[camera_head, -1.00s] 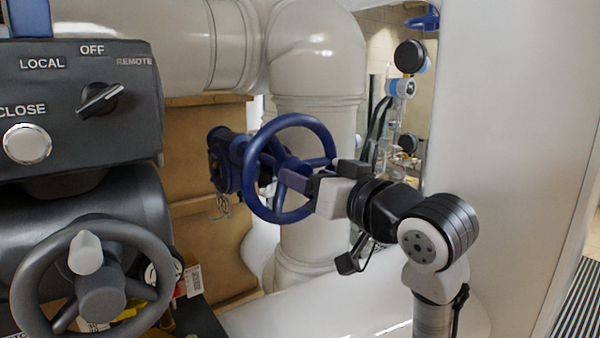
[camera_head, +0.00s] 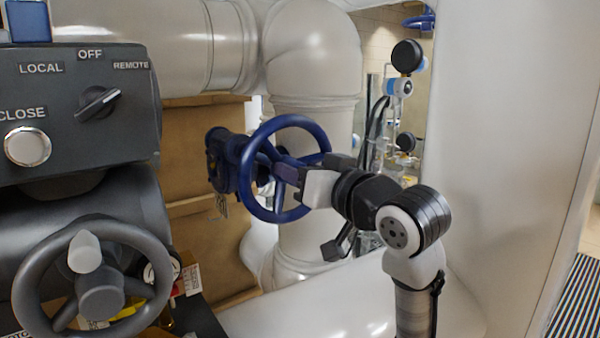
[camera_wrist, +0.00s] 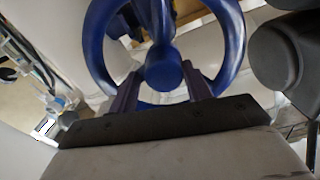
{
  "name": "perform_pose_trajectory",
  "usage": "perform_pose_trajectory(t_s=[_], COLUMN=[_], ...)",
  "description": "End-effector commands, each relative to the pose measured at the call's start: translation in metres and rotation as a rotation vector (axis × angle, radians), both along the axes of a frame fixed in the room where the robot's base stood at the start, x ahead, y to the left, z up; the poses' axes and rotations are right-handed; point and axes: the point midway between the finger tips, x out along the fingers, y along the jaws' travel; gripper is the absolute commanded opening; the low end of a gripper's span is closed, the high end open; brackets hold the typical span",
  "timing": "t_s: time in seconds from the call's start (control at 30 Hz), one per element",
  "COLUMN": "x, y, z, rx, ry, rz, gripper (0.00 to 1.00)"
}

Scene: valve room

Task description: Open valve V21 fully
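A blue handwheel (camera_head: 248,188) with spokes and a round hub sits on a blue valve body (camera_head: 222,160) in front of white pipes. I can read no V21 label on it. The wheel also fills the top of the wrist view (camera_wrist: 236,45), with its hub (camera_wrist: 163,70) in the middle. My gripper (camera_head: 278,168) is at the wheel, overlapping its face. In the wrist view my two fingers (camera_wrist: 162,92) stand apart, one on each side of the hub. Whether they touch the hub or spokes I cannot tell.
A grey actuator panel (camera_head: 70,110) with a LOCAL/OFF/REMOTE knob and CLOSE button stands at the left. Below it is a grey handwheel (camera_head: 162,262). A thick white pipe (camera_head: 315,150) rises behind the blue wheel. A pale wall (camera_head: 500,150) is at the right.

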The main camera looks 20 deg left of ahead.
Motion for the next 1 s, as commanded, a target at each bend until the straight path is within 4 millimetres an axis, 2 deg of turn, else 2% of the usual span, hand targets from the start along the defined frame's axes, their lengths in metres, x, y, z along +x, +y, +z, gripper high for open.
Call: perform_pose_trajectory(t_s=[0.03, 0.17, 0.5, 0.77, 1.0], x=[-0.0014, -0.0017, -0.0014, -0.0008, 0.0001], y=[0.0093, 0.0095, 0.0091, 0.0089, 0.0079], z=[-0.0030, -0.0058, -0.0059, -0.0054, -0.0068], rx=[-0.011, -0.069, -0.340, -0.427, -0.611], ry=[0.002, -0.084, -0.492, -0.618, -0.893], rz=[0.020, 0.021, 0.016, 0.015, 0.008], gripper=[0.23, 0.23, 0.21, 0.20, 0.20])
